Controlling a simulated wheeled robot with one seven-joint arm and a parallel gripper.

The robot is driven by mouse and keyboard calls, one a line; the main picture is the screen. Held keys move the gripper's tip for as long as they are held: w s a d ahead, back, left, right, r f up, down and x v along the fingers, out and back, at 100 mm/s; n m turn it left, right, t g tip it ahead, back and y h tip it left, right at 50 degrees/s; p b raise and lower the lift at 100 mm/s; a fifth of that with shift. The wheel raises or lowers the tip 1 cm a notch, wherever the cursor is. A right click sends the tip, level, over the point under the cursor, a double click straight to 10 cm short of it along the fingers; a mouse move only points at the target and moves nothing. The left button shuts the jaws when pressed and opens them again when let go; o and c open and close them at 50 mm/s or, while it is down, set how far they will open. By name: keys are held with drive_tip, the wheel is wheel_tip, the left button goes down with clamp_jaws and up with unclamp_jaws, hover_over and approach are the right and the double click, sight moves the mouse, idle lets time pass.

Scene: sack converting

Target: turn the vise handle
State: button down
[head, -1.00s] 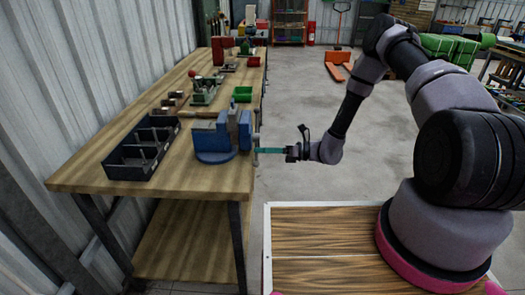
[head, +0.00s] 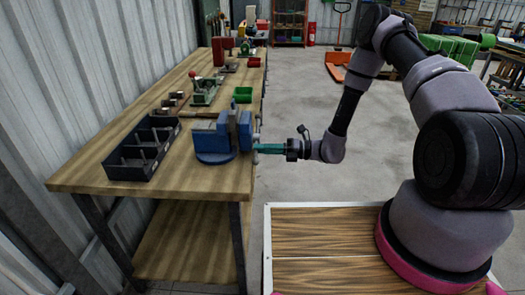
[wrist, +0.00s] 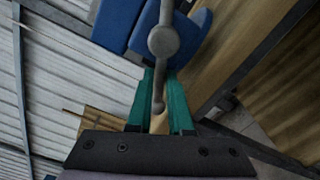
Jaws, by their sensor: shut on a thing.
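The blue vise (head: 213,140) is mounted at the right edge of the workbench. Its grey handle, a bar through a round hub (wrist: 163,41), is on the side facing my arm. My gripper (head: 260,148) reaches the handle from the right, roughly level. In the wrist view its two teal fingers (wrist: 160,82) lie on either side of the lower part of the handle bar (wrist: 158,92), shut on it. The bar's knobbed lower end shows between the fingers. The exact contact is too small to tell in the head view.
The wooden workbench (head: 90,178) runs along the corrugated wall. A black divided tray (head: 142,150) stands left of the vise. A green bin (head: 243,94) and a green-and-grey tool (head: 205,90) are farther back. Open floor lies right of the bench.

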drive_tip(key=r+m, duration=0.1)
drive_tip(key=m, duration=0.2)
drive_tip(key=r+m, duration=0.1)
drive_tip(key=m, duration=0.3)
drive_tip(key=r+m, duration=0.2)
drive_tip(key=m, duration=0.2)
drive_tip(key=shift+w+d, duration=0.15)
drive_tip(key=shift+w, duration=0.05)
idle(0.5)
drive_tip(key=c, duration=0.8)
unclamp_jaws()
